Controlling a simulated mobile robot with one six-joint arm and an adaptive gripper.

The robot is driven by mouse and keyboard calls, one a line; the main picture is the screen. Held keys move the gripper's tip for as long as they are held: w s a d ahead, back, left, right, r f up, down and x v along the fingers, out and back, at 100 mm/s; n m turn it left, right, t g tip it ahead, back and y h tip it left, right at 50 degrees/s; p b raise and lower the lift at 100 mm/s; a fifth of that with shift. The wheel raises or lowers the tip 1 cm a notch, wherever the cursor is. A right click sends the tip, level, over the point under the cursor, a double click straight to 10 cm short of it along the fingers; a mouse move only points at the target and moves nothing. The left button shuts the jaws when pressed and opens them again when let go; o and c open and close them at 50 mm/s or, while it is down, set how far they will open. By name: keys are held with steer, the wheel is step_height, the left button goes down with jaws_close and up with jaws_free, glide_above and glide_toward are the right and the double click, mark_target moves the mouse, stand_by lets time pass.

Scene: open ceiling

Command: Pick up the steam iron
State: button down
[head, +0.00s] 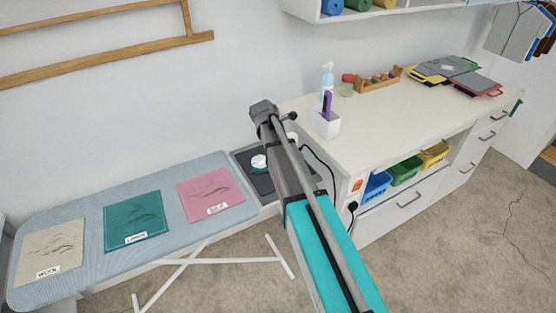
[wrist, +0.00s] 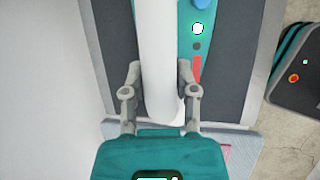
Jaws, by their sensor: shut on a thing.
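The steam iron shows in the wrist view as a thick white handle (wrist: 157,45) over a teal body with a white dial and a red mark. My gripper (wrist: 159,78) has one grey finger on each side of the handle and is shut on it. In the head view a white and teal part of the iron (head: 259,161) shows at the dark rest on the right end of the ironing board. My arm covers most of the iron and the gripper there. I cannot tell whether the iron touches the rest.
The ironing board (head: 82,192) carries beige, teal and pink cloths (head: 210,193). A black cord (head: 322,162) hangs beside the counter, close to my arm.

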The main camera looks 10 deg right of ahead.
steer(key=shift+w+r, duration=0.1)
stand_by(0.4)
step_height(320, 180, up, 3)
steer(key=p, duration=0.3)
steer(key=s+a+r+p, duration=0.1)
steer(key=s+r+p, duration=0.8)
steer(key=s, duration=0.5)
steer(key=shift+a+r+p, duration=0.4)
steer(key=shift+p, duration=0.1)
